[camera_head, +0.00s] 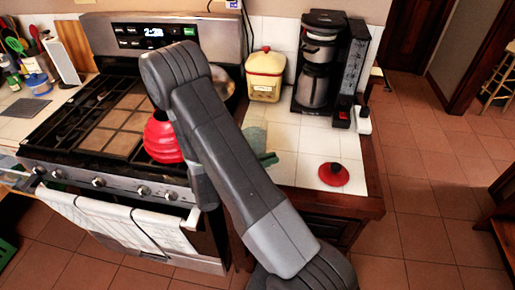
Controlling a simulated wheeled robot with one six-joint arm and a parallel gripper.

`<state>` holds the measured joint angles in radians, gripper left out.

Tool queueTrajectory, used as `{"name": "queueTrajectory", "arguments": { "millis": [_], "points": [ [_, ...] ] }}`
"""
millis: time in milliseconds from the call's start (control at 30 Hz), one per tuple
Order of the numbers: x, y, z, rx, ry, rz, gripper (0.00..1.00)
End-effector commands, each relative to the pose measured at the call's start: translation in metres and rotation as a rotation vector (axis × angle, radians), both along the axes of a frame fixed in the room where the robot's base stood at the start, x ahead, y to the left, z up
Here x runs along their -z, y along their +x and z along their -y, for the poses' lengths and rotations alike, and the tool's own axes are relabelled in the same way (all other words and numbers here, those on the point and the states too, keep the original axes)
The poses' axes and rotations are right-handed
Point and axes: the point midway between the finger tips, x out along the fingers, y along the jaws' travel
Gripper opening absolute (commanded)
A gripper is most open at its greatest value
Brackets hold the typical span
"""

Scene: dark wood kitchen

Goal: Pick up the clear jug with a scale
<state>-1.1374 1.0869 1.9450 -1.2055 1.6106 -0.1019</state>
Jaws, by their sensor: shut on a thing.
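My arm crosses the middle of the head view, and its far end drops behind the upper links. My gripper is hidden there, so its fingers and anything between them do not show. A pale greenish, partly see-through shape (254,134) shows just right of my arm on the white tiled counter. It is partly covered, and I cannot tell whether it is the clear jug; no scale is readable. A darker green piece (268,160) shows beside it at the arm's edge.
A red ribbed pot (161,138) stands on the stove (72,150), left of my arm. A red lid (333,174) lies near the counter's front right. Tiles around it are clear.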

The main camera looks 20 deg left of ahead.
Motion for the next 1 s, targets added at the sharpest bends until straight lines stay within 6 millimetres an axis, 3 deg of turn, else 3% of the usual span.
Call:
{"name": "queueTrajectory", "arguments": {
  "millis": [467, 1000],
  "points": [
    [-0.011, 0.000, 0.000, 0.000, 0.003, 0.003, 0.00],
    [-0.056, 0.000, 0.000, 0.000, 0.003, 0.004, 0.00]
  ]
}}
